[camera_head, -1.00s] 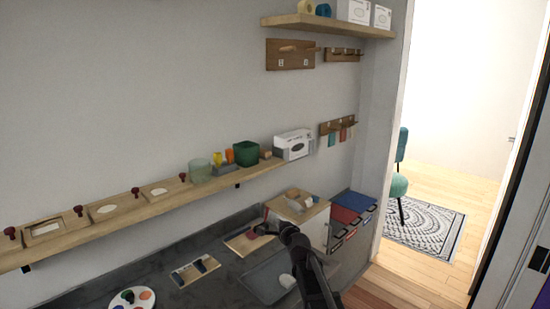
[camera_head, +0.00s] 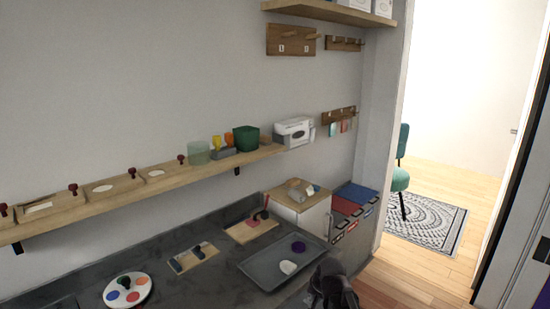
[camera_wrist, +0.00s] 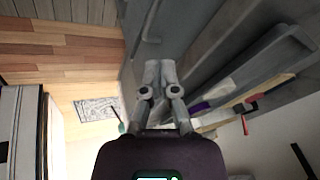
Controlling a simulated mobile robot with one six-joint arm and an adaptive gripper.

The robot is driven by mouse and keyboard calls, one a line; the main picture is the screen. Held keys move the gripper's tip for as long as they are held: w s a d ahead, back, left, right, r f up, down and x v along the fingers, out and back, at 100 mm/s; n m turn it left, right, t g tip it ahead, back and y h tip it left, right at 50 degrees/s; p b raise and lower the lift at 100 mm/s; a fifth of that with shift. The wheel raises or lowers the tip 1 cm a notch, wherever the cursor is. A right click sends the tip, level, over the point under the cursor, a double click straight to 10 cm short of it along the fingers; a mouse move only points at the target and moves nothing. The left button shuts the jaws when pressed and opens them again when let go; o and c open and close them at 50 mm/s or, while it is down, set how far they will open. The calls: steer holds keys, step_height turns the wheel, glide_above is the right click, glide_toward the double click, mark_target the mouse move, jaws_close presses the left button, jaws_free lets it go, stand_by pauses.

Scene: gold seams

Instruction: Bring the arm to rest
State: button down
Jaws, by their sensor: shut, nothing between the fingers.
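My arm is folded low at the right front of the counter (camera_head: 215,281) in the head view, with its dark end, my gripper (camera_head: 328,287), in front of the tray's near right corner. In the wrist view my gripper (camera_wrist: 160,68) has its grey fingers together with nothing between them. It points past a grey edge, clear of any object. The finger detail is too dark to make out in the head view.
A grey tray (camera_head: 257,268) holds a white piece (camera_head: 288,267) and a purple round piece (camera_head: 298,247). A paint palette (camera_head: 128,290) lies at the left front. A wooden-topped cabinet (camera_head: 284,197) stands behind the tray. The wall shelf (camera_head: 105,204) runs above. Wooden floor (camera_head: 430,250) is open at right.

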steer(key=s+d+f+n+g+h+b, duration=0.1)
steer(key=s+d+f+n+g, duration=0.15)
steer(key=s, duration=0.35)
steer(key=s+d+f+n+g+h+b, duration=0.1)
steer(key=s+d+f+n+g+b, duration=0.15)
steer(key=s, duration=0.35)
step_height(320, 180, up, 14)
steer(key=m+p, duration=0.1)
steer(key=p, duration=1.3)
steer(key=shift+d+f+t, duration=0.15)
steer(key=shift+d+t, duration=0.15)
steer(key=shift+d, duration=0.05)
steer(key=shift+w, duration=0.1)
